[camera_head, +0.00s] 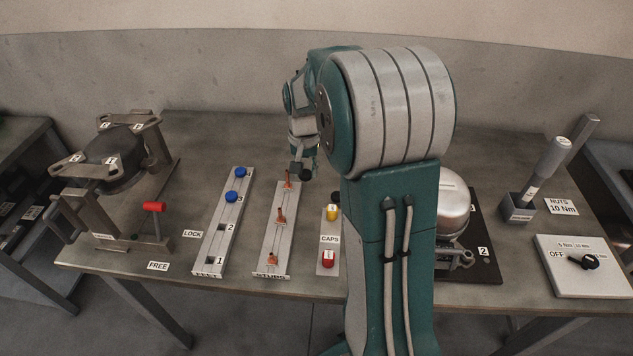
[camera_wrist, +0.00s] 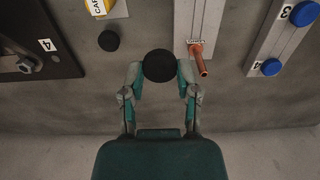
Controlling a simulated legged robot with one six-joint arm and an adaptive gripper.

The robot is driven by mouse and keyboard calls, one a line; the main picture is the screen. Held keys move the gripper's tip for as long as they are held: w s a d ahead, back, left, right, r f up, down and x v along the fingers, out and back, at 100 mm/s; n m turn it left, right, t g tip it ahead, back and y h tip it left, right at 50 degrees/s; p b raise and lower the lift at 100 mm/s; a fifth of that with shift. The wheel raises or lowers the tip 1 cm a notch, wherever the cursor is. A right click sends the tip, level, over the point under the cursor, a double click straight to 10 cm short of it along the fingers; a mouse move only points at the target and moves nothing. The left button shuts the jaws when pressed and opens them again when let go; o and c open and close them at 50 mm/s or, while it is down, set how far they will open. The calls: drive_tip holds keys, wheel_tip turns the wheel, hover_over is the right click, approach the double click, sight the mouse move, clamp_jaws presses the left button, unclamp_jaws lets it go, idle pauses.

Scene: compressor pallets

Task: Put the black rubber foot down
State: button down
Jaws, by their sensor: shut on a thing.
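My gripper (camera_wrist: 160,72) is shut on a black round rubber foot (camera_wrist: 159,65), which sits between the two fingertips in the wrist view. In the head view my gripper (camera_head: 304,160) is above the back of the table, near the far end of the middle rail, partly hidden by my arm. The held foot shows there only as a dark shape (camera_head: 299,170). A second black round piece (camera_wrist: 108,40) lies apart from my gripper, beside the caps strip; it also shows behind the yellow cap in the head view (camera_head: 335,196).
The feet rail (camera_head: 210,249) has blue pieces at 3 and 4; 1 and 2 show dark holes. The middle rail (camera_head: 282,238) carries upright copper pieces. The caps strip (camera_head: 329,251) holds yellow and red caps. A compressor (camera_head: 453,205) stands right, partly behind my arm. A clamp fixture (camera_head: 115,165) stands left.

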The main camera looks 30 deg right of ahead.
hover_over(316, 191)
drive_tip(key=f, duration=0.4)
drive_tip(key=shift+s+a+f, duration=0.2)
drive_tip(key=shift+s+a, duration=0.05)
drive_tip(key=shift+s, duration=0.1)
drive_tip(key=shift+w+a+f, duration=0.2)
drive_tip(key=shift+w+f, duration=0.05)
drive_tip(key=shift+f, duration=0.1)
drive_tip(key=shift+w+f, duration=0.1)
drive_tip(key=shift+f, duration=0.25)
wheel_tip(316, 191, down, 3)
drive_tip(key=shift+r, duration=0.2)
drive_tip(key=shift+d+f, duration=0.3)
drive_tip(key=shift+d, duration=0.25)
drive_tip(key=shift+c, duration=2.2)
unclamp_jaws()
drive_tip(key=shift+a, duration=0.1)
drive_tip(key=shift+o, duration=0.5)
drive_tip(key=shift+a, duration=0.25)
drive_tip(key=shift+d, duration=0.2)
